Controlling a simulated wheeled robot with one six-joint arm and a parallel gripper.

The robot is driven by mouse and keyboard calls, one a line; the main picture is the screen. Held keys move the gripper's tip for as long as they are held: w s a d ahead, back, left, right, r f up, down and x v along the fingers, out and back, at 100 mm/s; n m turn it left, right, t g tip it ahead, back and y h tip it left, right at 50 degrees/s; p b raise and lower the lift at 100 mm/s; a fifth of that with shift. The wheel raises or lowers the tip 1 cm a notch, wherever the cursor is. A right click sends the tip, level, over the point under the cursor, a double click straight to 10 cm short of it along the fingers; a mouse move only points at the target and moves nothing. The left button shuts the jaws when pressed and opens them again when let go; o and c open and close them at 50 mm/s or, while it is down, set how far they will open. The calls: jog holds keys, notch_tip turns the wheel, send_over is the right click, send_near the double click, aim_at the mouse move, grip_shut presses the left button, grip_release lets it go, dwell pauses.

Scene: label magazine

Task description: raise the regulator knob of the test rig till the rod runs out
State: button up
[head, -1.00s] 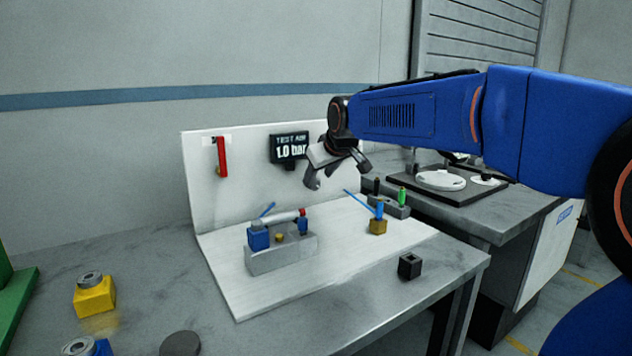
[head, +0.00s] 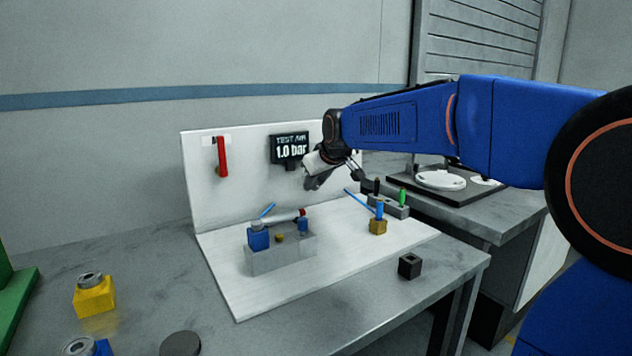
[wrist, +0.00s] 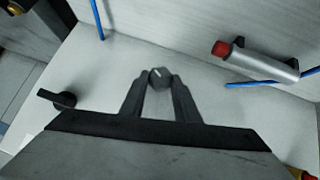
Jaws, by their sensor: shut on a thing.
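The regulator knob (wrist: 159,76) is a small dark grey knob with a white mark. In the wrist view it sits between the fingertips of my gripper (wrist: 160,82), which is shut on it. In the head view my gripper (head: 313,178) is in front of the white back panel, just right of and below the display (head: 290,147), which reads 1.0 bar. The knob is hidden there. The silver cylinder (head: 285,218) with a red end lies on a grey block; it also shows in the wrist view (wrist: 262,62). No extended rod is visible.
A red lever (head: 222,157) hangs on the white panel. A brass block with a blue fitting (head: 378,226) and a small black block (head: 409,265) stand right of the cylinder. Blue tubes (wrist: 97,20) run nearby. A yellow block (head: 94,296) is at left.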

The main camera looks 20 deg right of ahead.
jog(key=shift+d, duration=0.1)
jog(key=shift+d+m+g+y, duration=0.2)
jog(key=shift+m+g+y, duration=0.2)
jog(key=shift+m+y, duration=0.5)
jog(key=shift+y, duration=0.3)
jog(key=o, duration=1)
jog(key=shift+o, duration=0.2)
jog(key=v, duration=1.7)
jog(key=shift+r, duration=0.15)
